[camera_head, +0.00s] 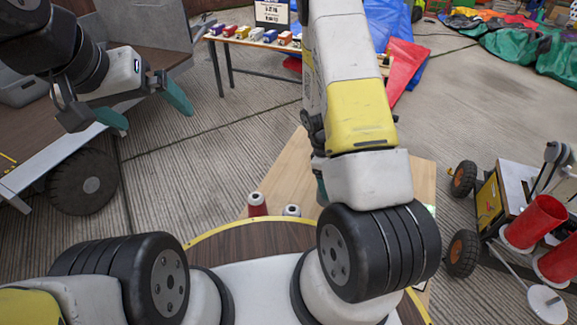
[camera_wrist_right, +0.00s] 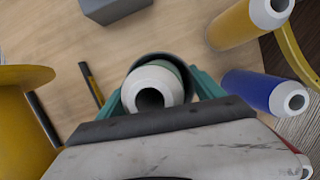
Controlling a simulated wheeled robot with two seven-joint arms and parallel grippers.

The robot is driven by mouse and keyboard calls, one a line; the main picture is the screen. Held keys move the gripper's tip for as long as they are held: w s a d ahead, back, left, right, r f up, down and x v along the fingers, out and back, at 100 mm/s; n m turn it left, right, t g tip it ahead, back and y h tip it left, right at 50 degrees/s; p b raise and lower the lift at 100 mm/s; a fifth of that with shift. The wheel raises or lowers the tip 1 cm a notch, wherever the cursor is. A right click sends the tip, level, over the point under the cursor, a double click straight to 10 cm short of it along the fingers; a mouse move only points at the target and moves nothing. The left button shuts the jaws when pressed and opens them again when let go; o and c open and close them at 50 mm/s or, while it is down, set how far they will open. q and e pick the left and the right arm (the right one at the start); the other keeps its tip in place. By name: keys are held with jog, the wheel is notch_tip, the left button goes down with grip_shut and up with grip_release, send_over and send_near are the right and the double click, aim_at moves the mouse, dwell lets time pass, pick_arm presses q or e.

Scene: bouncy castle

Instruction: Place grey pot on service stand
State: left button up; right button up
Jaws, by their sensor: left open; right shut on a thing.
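My right gripper (camera_wrist_right: 160,88) is shut in the right wrist view, its teal fingers either side of a dark grey round rim, which looks like the grey pot (camera_wrist_right: 152,57). A white-topped spool with green thread (camera_wrist_right: 148,88) shows within that rim; I cannot tell whether it sits inside the pot. In the head view my right arm hides the pot. My left gripper (camera_head: 145,106) is open and empty at upper left, over the floor beside a cart. A round wooden top with a yellow rim (camera_head: 215,234) lies close to my base; I cannot tell whether it is the service stand.
A light wooden table (camera_head: 284,178) lies under my right arm. Yellow (camera_wrist_right: 236,24) and blue (camera_wrist_right: 258,90) spools and a grey block (camera_wrist_right: 115,8) show near the right gripper. A red spool (camera_head: 257,205) stands near the round top. A wheeled cart (camera_head: 500,200) is at right.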

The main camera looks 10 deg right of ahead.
jog(key=d+n, duration=0.2)
jog(key=n, duration=0.1)
jog(key=shift+s+n+t+h, duration=0.1)
jog(key=shift+n+t+h, duration=0.2)
jog(key=shift+t, duration=0.1)
jog(key=shift+d+n+t, duration=0.25)
jog(key=shift+n+t, duration=0.05)
jog(key=shift+n, duration=0.7)
jog(key=shift+w+a+f, duration=0.8)
jog(key=shift+w+a, duration=0.9)
jog(key=shift+a, duration=0.3)
jog(key=shift+w+a+f, duration=0.85)
jog(key=shift+w+a, duration=0.85)
jog(key=shift+a, duration=0.3)
jog(key=shift+w+a+f, duration=0.8)
jog(key=shift+w+a, duration=0.9)
jog(key=shift+a, duration=0.3)
jog(key=shift+f, duration=0.15)
jog(key=o, duration=2)
jog(key=shift+n, duration=0.3)
jog(key=shift+o, duration=0.2)
